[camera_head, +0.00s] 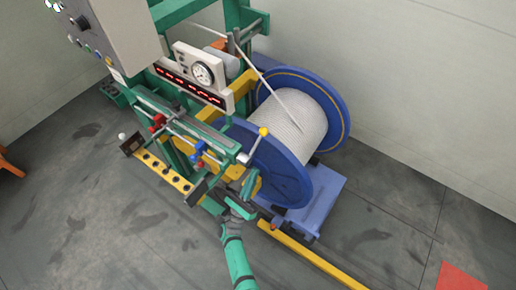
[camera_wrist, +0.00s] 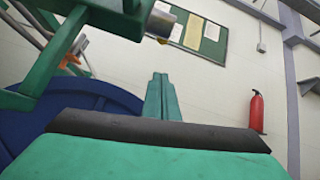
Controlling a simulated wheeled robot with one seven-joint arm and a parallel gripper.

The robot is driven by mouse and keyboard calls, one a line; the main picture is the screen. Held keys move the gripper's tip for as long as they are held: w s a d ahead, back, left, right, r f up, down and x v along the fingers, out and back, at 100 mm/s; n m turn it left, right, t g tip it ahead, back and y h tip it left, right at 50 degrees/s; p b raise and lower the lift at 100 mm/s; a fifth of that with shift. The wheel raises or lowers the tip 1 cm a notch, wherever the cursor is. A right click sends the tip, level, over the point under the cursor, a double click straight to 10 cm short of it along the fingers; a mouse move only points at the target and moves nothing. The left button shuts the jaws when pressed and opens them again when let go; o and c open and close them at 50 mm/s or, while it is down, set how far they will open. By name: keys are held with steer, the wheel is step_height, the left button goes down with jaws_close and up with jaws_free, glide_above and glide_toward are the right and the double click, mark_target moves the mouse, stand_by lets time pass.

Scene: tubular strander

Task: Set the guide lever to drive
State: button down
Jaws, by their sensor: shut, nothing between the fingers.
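A lever with a yellow ball knob (camera_head: 263,132) and a pale rod sticks up and right from the right end of the green traverse rail. It may be the guide lever; I see no readable drive mark. My gripper (camera_head: 248,185) is shut and empty, below and slightly left of that knob and apart from it, in front of the blue reel flange. In the wrist view my closed fingers (camera_wrist: 162,98) point up.
A blue reel wound with pale rope (camera_head: 290,127) stands behind my gripper. A red clamp (camera_head: 157,122) and a blue clamp (camera_head: 199,149) sit along the rail. Open floor lies in front. A fire extinguisher (camera_wrist: 257,111) hangs on the wall.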

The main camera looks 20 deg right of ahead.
steer(key=shift+w+r, duration=0.1)
stand_by(0.3)
steer(key=w+d+r, duration=0.3)
steer(key=w+r, duration=0.1)
steer(key=r, duration=0.6)
steer(key=shift+d, duration=0.2)
steer(key=shift+r, duration=0.1)
steer(key=shift+w+r, duration=0.1)
